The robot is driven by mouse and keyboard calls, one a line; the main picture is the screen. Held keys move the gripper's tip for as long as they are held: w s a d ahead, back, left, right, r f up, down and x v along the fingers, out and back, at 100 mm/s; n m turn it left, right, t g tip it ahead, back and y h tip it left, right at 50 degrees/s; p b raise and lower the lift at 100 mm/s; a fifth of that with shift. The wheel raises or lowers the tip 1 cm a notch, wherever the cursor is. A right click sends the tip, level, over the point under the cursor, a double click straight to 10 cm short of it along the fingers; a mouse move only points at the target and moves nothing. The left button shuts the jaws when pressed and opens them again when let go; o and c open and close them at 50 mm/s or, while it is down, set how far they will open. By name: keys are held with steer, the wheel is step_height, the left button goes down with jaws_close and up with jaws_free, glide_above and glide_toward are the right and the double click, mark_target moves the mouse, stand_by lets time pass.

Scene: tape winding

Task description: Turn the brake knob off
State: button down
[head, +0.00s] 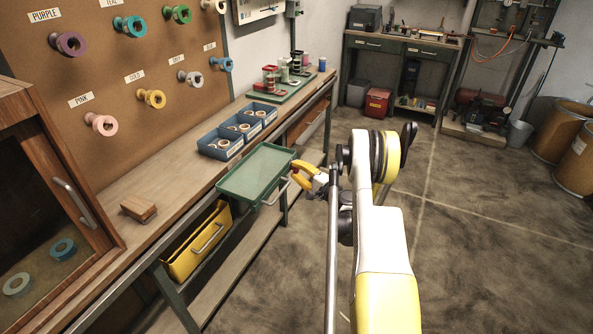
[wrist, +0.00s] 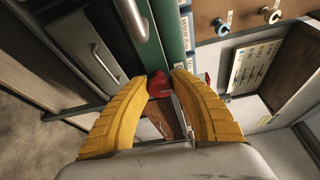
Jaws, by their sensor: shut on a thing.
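My gripper (wrist: 172,74) has its two yellow fingers curved together around a red knob (wrist: 160,86). The knob's lower left part shows between the fingertips, and the rest is hidden by them. The knob sits beside a green panel (wrist: 149,45) with pale labels along its edge. In the head view my gripper (head: 309,180) is at the bench front, by the open green drawer (head: 240,184). The knob cannot be made out in the head view. Which way the knob is turned cannot be told.
Blue trays (head: 222,146) with tape rolls stand on the bench, beyond a wooden block (head: 138,208). A yellow drawer (head: 190,255) hangs open below. A wood cabinet (head: 95,188) is at left. A small red part (wrist: 207,78) lies right of my fingers.

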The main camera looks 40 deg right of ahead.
steer(key=shift+n, duration=0.6)
steer(key=c, duration=1.1)
jaws_free()
steer(key=shift+o, duration=0.2)
